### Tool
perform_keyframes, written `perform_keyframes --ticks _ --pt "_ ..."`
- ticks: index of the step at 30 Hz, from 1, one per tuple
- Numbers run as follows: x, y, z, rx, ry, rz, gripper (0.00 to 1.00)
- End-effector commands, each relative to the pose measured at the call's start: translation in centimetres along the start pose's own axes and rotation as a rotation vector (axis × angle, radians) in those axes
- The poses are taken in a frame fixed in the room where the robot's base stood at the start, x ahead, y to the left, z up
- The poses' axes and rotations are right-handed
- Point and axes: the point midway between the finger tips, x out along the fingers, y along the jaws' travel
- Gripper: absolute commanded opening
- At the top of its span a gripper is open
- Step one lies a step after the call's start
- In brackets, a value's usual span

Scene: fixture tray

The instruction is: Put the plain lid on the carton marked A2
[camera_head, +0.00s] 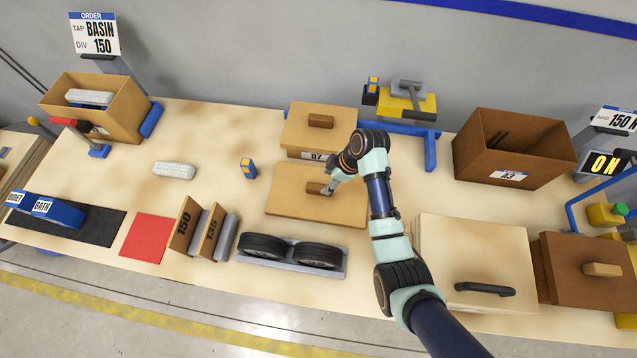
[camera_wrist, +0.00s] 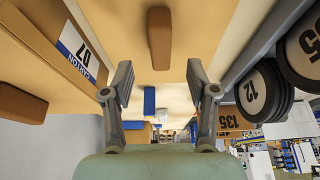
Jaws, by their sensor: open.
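A plain tan lid (camera_head: 290,210) with a small brown block handle (camera_head: 316,188) lies flat on the table, mid-view. My gripper (camera_head: 328,187) is at this handle. In the wrist view my gripper (camera_wrist: 158,82) is open, with the handle (camera_wrist: 159,38) in line with the gap between its fingers; I cannot tell whether they touch it. An open brown carton (camera_head: 490,165) stands at the right; its small label (camera_head: 508,175) reads like A2 or A3, I cannot tell which.
A wheel holder (camera_head: 340,270) and upright plates marked 150 and 135 (camera_head: 190,228) stand in front. A cream box with a black handle (camera_head: 450,260) and a brown box (camera_head: 570,262) are at right. Another open carton (camera_head: 115,115) is far left. The left-centre table is mostly clear.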

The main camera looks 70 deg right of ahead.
Motion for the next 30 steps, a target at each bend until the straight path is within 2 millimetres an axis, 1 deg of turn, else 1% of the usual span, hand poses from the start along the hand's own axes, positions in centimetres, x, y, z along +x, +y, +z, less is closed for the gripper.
perform_keyframes --ticks 1,3,8,12,15,18,23,24,26,30 --pt "0.9 -0.1 0.1 0.000 -0.001 -0.002 0.58" --pt "1.8 -0.1 0.0 0.000 -0.001 -0.002 0.58" --pt "2.5 -0.1 0.0 0.000 -0.001 -0.001 0.58" --pt "5.1 -0.2 -0.2 -0.001 -0.002 -0.003 0.58" --pt "6.6 -0.1 -0.2 0.000 -0.002 -0.001 0.58" --pt "7.2 -0.1 -0.2 0.000 -0.002 0.000 0.58" --pt "7.1 -0.1 -0.3 0.000 -0.001 0.001 0.58" --pt "7.1 -0.1 -0.3 0.000 -0.001 0.001 0.57" --pt "7.1 -0.1 -0.3 0.000 -0.001 0.001 0.47" --pt "7.1 -0.1 -0.3 0.001 -0.001 0.002 0.23"
